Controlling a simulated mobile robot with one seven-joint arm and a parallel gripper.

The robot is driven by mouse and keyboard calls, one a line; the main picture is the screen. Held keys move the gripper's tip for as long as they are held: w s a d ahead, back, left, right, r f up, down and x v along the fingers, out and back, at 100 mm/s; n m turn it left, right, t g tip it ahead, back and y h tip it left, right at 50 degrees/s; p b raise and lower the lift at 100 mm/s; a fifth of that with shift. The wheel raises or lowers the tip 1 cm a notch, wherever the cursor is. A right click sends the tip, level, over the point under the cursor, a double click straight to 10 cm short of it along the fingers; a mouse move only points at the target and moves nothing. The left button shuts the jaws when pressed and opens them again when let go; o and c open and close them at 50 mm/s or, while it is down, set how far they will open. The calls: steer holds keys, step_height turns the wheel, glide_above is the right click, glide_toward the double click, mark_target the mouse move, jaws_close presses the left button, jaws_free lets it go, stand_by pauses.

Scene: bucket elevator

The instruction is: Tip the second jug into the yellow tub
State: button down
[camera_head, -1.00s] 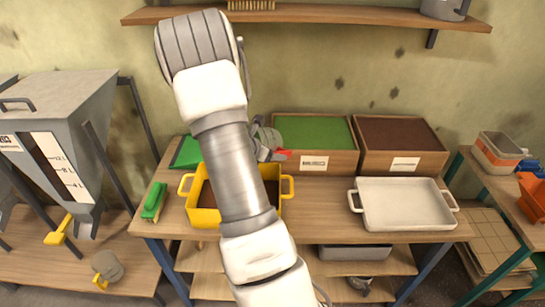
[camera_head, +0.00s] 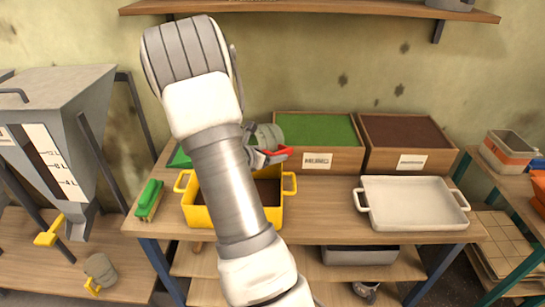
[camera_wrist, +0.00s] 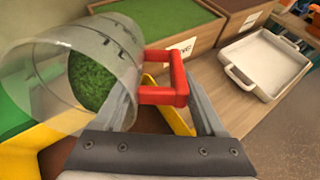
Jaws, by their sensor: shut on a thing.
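A clear jug with a red handle shows in the wrist view (camera_wrist: 65,75), lying tilted well over, with green grainy stuff inside. My gripper (camera_wrist: 163,95) is shut on its red handle. In the head view the jug (camera_head: 268,136) shows beside my arm, above the back of the yellow tub (camera_head: 270,217). The tub stands on the table with brown stuff inside. My arm hides part of the tub and most of my gripper. Yellow tub walls also show below the jug in the wrist view (camera_wrist: 170,107). I cannot tell whether anything is falling from the jug.
Behind are a bin with a green top (camera_head: 318,160) and a bin with a brown top (camera_head: 408,160). A white tray (camera_head: 412,222) stands to the right. A green brush (camera_head: 149,199) lies left of the tub. A grey hopper (camera_head: 60,120) stands further left.

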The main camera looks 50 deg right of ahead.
steer(key=shift+a+f+h+b, duration=0.2)
steer(key=shift+f+h+b, duration=0.3)
steer(key=shift+b, duration=1.1)
steer(key=shift+a+f+h+b, duration=0.15)
steer(key=shift+f+h+b, duration=0.35)
steer(key=shift+b, duration=1.1)
